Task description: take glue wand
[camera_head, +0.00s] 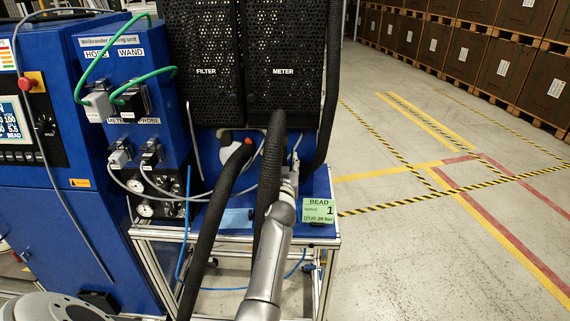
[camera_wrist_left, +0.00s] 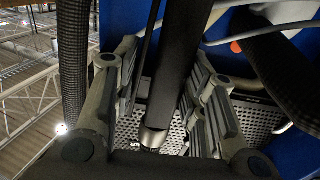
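My left gripper (camera_head: 290,178) is in front of the black perforated panels, above the blue bench top, small and partly hidden by a thick black hose. In the left wrist view its two fingers (camera_wrist_left: 165,65) stand apart on both sides of a dark cylinder with a metal ring at its lower end, which looks like the glue wand (camera_wrist_left: 178,70). A gap shows on the cylinder's left; contact on the right cannot be told. In the head view I cannot make out the wand apart from the hoses and gripper. My right gripper is not in view.
Thick black hoses (camera_head: 216,215) hang across the blue bench (camera_head: 318,187). A green BEAD card (camera_head: 319,211) stands at its right. A blue dosing cabinet (camera_head: 95,170) with green cables is at left. Open floor (camera_head: 420,250) lies right.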

